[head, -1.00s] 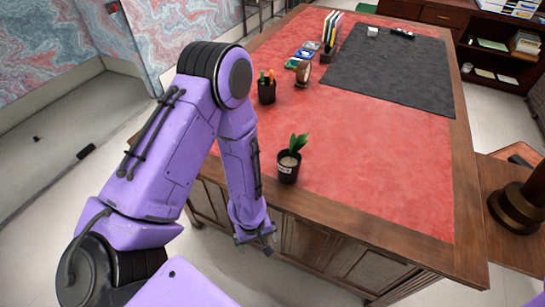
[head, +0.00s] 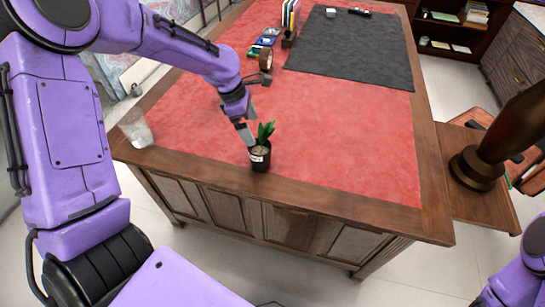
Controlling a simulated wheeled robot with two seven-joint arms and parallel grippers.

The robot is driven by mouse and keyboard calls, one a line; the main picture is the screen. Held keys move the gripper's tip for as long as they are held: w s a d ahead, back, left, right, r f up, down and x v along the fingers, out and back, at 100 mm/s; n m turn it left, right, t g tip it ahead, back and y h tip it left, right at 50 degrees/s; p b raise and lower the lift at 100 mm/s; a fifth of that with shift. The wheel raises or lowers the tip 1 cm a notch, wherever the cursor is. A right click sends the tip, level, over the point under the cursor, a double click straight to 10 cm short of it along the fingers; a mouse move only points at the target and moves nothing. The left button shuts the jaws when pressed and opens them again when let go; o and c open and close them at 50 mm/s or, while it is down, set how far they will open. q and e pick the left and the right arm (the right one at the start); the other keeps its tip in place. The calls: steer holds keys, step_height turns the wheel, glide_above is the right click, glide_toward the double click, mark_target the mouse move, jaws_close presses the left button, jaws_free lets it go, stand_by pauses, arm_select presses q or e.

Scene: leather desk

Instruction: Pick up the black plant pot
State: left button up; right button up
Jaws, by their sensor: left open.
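The black plant pot (head: 261,160) stands upright near the front edge of the desk's red leather top. It has a white label and a green-leaved plant (head: 265,133). My left gripper (head: 247,136) is open, pointing down just behind and left of the pot, close to the leaves. One finger shows clearly; whether it touches the plant or pot rim I cannot tell. My right gripper is out of view; only part of my right arm shows at the lower right.
A greyish cup-like thing (head: 136,128) is at the desk's left edge. A small round clock-like object (head: 265,59) and a file holder (head: 290,25) stand farther back. A dark mat (head: 355,50) covers the back right. A brown lamp-like base (head: 477,167) stands on the side table. The red top right of the pot is clear.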

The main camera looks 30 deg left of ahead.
mark_target(262, 152)
arm_select(q)
steer(key=x, duration=0.6)
steer(key=p+x, duration=0.1)
steer(key=x, duration=0.3)
steer(key=shift+s+a+f, duration=0.15)
steer(key=shift+a+f, duration=0.05)
steer(key=shift+a, duration=0.05)
steer(key=c, duration=1.5)
steer(key=shift+r, duration=0.2)
